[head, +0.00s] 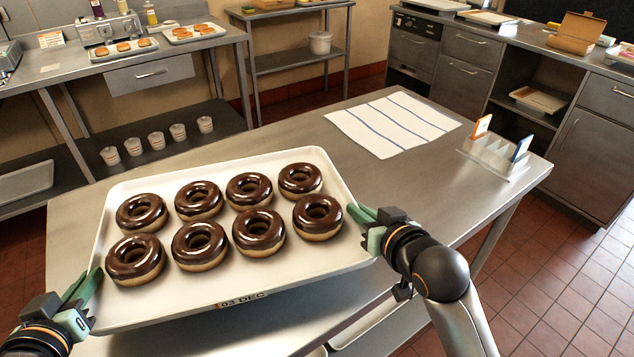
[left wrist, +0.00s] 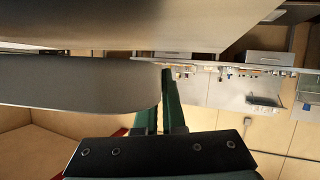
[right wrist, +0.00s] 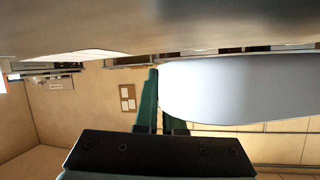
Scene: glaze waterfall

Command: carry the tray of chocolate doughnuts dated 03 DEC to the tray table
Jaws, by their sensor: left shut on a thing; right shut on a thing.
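A white tray (head: 185,297) carries several chocolate-glazed doughnuts (head: 258,233) in two rows. A label on its near rim reads 03 DEC (head: 242,301). The tray is over the near part of a steel table (head: 330,120); I cannot tell from the head view whether it touches the top. My left gripper (head: 90,287) is shut on the tray's left edge. My right gripper (head: 362,215) is shut on its right edge. The wrist views show the tray edge at the fingers of the left (left wrist: 80,82) and right (right wrist: 235,88) grippers.
A striped white cloth (head: 392,122) and a clear holder with coloured cards (head: 494,154) lie on the table beyond the tray. A back-left counter holds smaller doughnut trays (head: 124,48), with several cups (head: 157,140) below. Tiled floor (head: 560,270) is clear at right.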

